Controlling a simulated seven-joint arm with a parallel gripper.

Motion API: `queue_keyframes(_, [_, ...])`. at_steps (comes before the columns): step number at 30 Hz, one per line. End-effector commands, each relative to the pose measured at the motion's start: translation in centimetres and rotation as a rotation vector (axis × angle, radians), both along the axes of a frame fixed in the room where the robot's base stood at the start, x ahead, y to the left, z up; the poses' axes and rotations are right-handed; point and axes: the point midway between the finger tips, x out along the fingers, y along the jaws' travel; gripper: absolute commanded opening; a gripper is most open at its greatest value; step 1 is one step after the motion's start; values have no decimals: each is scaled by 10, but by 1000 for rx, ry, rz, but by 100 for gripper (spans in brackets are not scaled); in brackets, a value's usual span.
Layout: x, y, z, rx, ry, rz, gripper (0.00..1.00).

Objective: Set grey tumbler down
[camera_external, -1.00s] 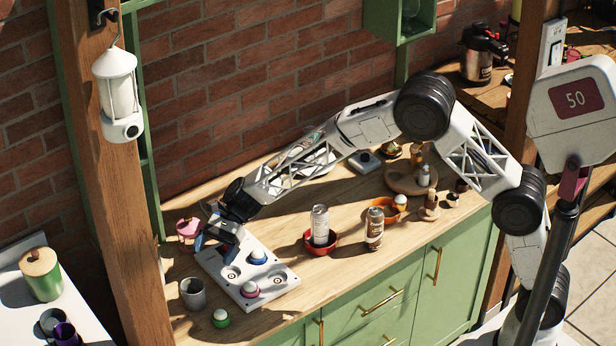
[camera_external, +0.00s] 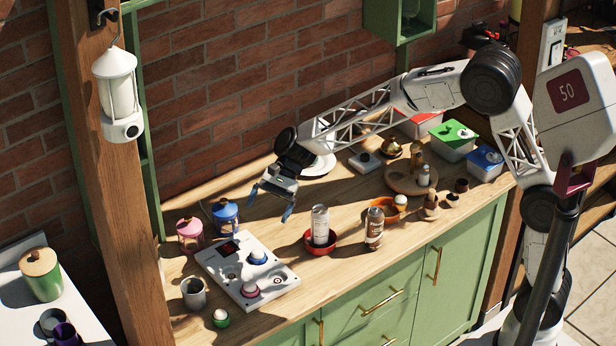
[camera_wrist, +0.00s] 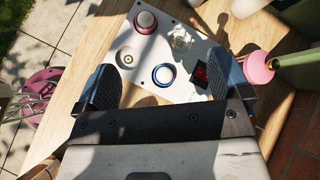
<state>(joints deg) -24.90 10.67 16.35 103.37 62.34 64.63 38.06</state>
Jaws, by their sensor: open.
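A grey tumbler (camera_external: 193,293) stands upright on the wooden counter, beside the left front corner of a white panel (camera_external: 222,270). I cannot make the tumbler out in the wrist view. My gripper (camera_external: 270,203) is open and empty above the counter, behind and to the right of the panel, well apart from the tumbler. In the wrist view my gripper (camera_wrist: 165,86) has its two blue-grey fingers spread wide, with nothing between them but the panel's surface beyond.
The panel carries a blue-ringed piece (camera_external: 258,257) and a pink-ringed piece (camera_external: 250,289). Cans, one in a red bowl (camera_external: 320,246), stand to the right.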

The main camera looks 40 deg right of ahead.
Motion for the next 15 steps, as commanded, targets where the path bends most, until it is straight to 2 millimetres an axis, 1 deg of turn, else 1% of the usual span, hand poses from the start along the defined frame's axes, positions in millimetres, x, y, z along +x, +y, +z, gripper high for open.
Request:
queue_keyframes(1, [-6, -17, 10, -12, -33, 10, 95])
queue_keyframes(3, [-15, -39, 19, -32, -79, 30, 95])
queue_keyframes(8, [-36, -88, 40, -81, -181, 78, 95])
queue_keyframes(15, [-74, -158, 66, -162, -332, 156, 95])
